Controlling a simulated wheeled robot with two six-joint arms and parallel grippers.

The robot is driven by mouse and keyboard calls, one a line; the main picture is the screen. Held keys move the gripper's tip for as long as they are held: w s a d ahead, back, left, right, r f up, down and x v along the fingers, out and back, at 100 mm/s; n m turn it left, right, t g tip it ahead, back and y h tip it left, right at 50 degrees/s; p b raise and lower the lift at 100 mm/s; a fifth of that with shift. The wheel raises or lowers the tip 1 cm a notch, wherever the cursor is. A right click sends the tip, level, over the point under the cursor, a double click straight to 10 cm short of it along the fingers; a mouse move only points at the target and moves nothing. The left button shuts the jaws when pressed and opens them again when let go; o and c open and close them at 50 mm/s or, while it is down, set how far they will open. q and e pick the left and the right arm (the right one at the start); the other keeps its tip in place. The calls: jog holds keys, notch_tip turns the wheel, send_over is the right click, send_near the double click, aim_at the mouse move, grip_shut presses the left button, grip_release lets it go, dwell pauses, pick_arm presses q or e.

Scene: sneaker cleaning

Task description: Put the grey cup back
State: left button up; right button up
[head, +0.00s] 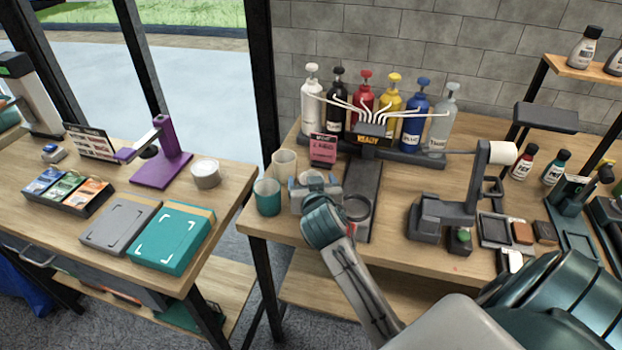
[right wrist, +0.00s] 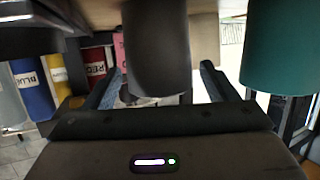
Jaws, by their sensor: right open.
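The grey cup (head: 312,178) stands upright on the right table near its front left corner. In the right wrist view the cup (right wrist: 157,50) appears inverted, between the two fingers. My right gripper (head: 316,187) is open, with a finger on either side of the grey cup; it also shows in the right wrist view (right wrist: 162,82). A gap shows between the cup and the right-hand finger there. The gripper and wrist hide the cup's lower part in the head view. My left gripper is not in view.
A teal cup (head: 267,199) and a beige cup (head: 285,160) stand close left of my right gripper. A dark strip with a ring (head: 357,208) lies just right of it. Pump bottles (head: 366,93) with white tubes stand behind. The table's front edge is close.

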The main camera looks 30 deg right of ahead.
jog(key=v, duration=0.8)
jog(key=shift+s+a+b, duration=0.1)
jog(key=shift+b, duration=0.25)
jog(key=shift+s+a+r, duration=0.2)
jog(key=shift+s, duration=0.25)
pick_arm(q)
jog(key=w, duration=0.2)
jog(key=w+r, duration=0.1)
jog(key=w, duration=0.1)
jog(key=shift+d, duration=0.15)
pick_arm(e)
jog(key=shift+f, duration=0.1)
